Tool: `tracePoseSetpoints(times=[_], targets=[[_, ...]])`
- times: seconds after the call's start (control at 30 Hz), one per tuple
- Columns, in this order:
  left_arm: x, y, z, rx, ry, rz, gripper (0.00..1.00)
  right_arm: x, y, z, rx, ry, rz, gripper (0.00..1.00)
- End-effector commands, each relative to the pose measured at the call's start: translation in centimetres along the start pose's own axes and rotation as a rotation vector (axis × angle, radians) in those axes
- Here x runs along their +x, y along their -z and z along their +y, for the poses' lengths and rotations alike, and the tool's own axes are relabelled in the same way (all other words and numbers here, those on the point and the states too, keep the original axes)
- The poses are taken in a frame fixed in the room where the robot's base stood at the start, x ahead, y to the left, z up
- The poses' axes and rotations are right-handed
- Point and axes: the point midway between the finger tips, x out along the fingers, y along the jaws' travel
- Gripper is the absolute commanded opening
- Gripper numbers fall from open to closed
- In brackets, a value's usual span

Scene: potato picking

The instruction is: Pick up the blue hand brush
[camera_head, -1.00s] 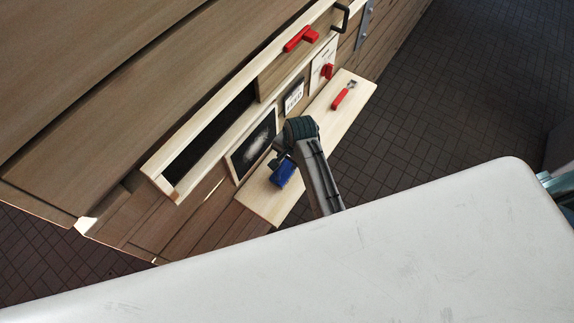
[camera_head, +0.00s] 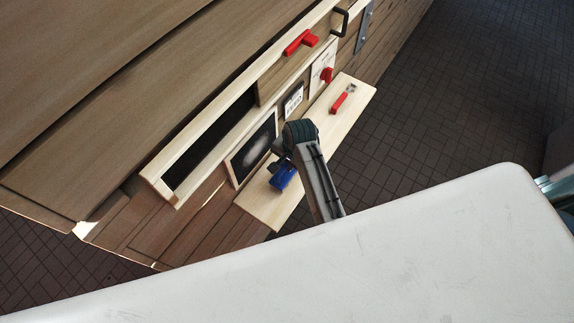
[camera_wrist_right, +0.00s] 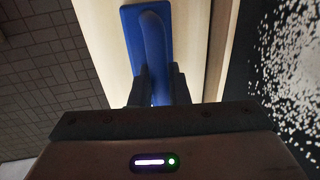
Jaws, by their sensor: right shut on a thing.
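The blue hand brush (camera_head: 284,177) is at the near end of a light wooden shelf (camera_head: 262,203) on the side of the wooden machine. In the right wrist view the brush (camera_wrist_right: 148,40) shows its flat blue back and a curved handle. My right gripper (camera_head: 279,165) is at the brush, and in the wrist view its two fingers (camera_wrist_right: 157,88) are shut on the handle from both sides. I cannot tell whether the brush touches the shelf or is just above it. The underside of the brush is hidden. My left gripper is not in view.
A red-handled tool (camera_head: 342,99) lies at the far end of the shelf. A red handle (camera_head: 301,42) and a red switch (camera_head: 327,75) are on the machine. A dark screen (camera_head: 252,150) is beside my right gripper. My white top surface (camera_head: 400,250) fills the foreground.

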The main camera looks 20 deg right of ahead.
Motion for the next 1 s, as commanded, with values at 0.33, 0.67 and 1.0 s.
tracePoseSetpoints(times=[0.33,0.67,1.0], targets=[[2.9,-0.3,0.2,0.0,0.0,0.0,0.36,-2.7,2.0,0.2,0.0,0.0,0.008,0.0],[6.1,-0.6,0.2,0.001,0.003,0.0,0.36,-4.0,9.3,3.0,0.0,-0.001,0.008,0.0],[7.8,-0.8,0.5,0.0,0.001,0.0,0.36,-5.2,14.1,4.7,0.0,0.001,0.003,0.0]])
